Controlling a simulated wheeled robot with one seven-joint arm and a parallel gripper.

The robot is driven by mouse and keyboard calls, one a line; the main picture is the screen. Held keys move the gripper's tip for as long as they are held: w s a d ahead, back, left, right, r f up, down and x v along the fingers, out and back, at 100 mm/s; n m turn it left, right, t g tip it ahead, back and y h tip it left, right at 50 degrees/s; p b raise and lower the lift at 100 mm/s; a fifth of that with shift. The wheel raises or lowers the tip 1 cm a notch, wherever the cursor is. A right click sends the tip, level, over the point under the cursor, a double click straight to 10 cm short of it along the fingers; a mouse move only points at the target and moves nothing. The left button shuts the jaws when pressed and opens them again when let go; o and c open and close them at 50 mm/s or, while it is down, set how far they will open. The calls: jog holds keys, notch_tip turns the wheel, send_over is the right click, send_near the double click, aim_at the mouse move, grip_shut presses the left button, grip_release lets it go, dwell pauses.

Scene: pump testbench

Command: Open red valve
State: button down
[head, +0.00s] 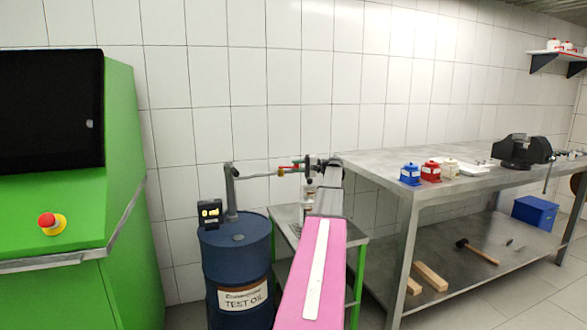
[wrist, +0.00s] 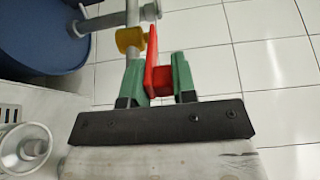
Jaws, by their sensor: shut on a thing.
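The red valve handle (wrist: 152,72) stands between the two green fingers of my gripper (wrist: 160,80) in the wrist view. The fingers are shut on it. The valve sits on a grey pipe (wrist: 132,42), with a yellow-brown fitting (wrist: 130,39) just beside the handle. In the head view, the red valve (head: 285,168) shows small on the horizontal pipe (head: 258,175) that runs from the blue oil drum (head: 236,265). My gripper (head: 305,166) is at the right end of that pipe, and its fingertips are too small there to make out.
A small metal table with green legs (head: 357,270) stands under my arm. A workbench (head: 440,190) with a vise (head: 520,151) and several small coloured containers is at the right. A green cabinet (head: 125,200) with a screen is at the left. A round metal part (wrist: 25,148) lies near my gripper.

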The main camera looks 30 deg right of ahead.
jog(key=shift+w+d+r+n+g+y, duration=0.2)
jog(key=shift+w+r+n+g+y, duration=0.1)
jog(key=shift+r+y, duration=0.1)
jog(key=c, duration=1.1)
grip_release()
jog(key=shift+s, duration=0.1)
jog(key=shift+o, duration=0.2)
jog(key=shift+f, duration=0.1)
jog(key=shift+s, duration=0.1)
jog(key=v, duration=1)
jog(key=shift+s+d, duration=0.15)
jog(key=shift+d, duration=0.15)
